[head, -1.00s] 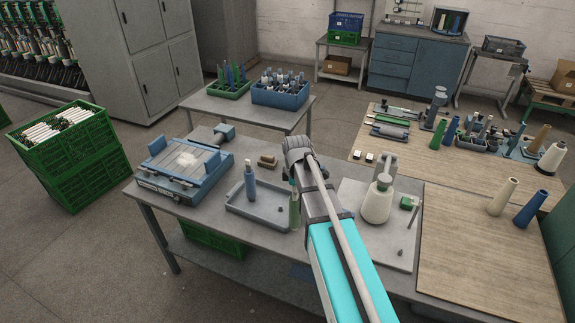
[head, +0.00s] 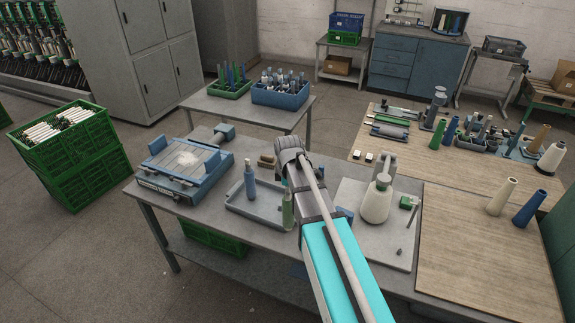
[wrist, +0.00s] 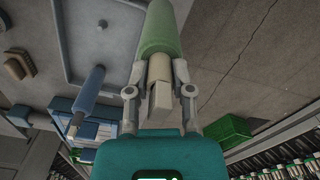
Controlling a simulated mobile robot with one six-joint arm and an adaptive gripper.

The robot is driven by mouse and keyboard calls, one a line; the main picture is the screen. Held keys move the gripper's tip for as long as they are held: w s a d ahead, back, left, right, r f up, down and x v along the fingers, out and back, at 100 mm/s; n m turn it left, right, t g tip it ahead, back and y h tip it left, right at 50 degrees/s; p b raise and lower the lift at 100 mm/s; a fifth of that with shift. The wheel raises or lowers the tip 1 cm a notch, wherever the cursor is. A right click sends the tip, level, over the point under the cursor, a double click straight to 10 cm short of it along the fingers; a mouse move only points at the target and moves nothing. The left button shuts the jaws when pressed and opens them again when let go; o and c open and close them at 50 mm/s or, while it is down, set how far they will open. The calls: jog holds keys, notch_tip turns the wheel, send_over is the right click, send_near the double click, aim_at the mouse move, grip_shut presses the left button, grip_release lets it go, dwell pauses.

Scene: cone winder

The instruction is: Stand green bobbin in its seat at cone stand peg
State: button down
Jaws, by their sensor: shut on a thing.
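The green bobbin (wrist: 165,30) is held between the two fingers of my gripper (wrist: 160,92), which is shut on its pale end. In the head view the green bobbin (head: 288,208) hangs upright beside my arm, by the right side of the grey tray (head: 255,212). My arm hides most of the gripper there. A pale board (head: 360,235) to the right carries a cream cone (head: 377,204) and a small thin upright peg (head: 400,252). I cannot tell which part is the bobbin's seat.
A blue bobbin (head: 250,180) stands in the tray; it also shows in the wrist view (wrist: 88,92). A blue-grey machine (head: 185,165) is at the bench's left. A small green block (head: 407,202) sits on the board. A blue block (head: 343,214) is close right of my arm.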

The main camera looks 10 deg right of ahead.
jog(key=shift+w+a+r+p, duration=0.1)
jog(key=shift+w+r+p, duration=0.1)
jog(key=shift+r+p, duration=2.65)
jog(key=shift+w+a+r+p, duration=0.1)
jog(key=shift+w+r+p, duration=0.05)
jog(key=shift+r+p, duration=2.65)
notch_tip(320, 180, down, 12)
jog(key=b, duration=1.1)
jog(key=shift+r+b, duration=0.25)
jog(key=shift+b, duration=0.1)
jog(key=shift+a, duration=0.1)
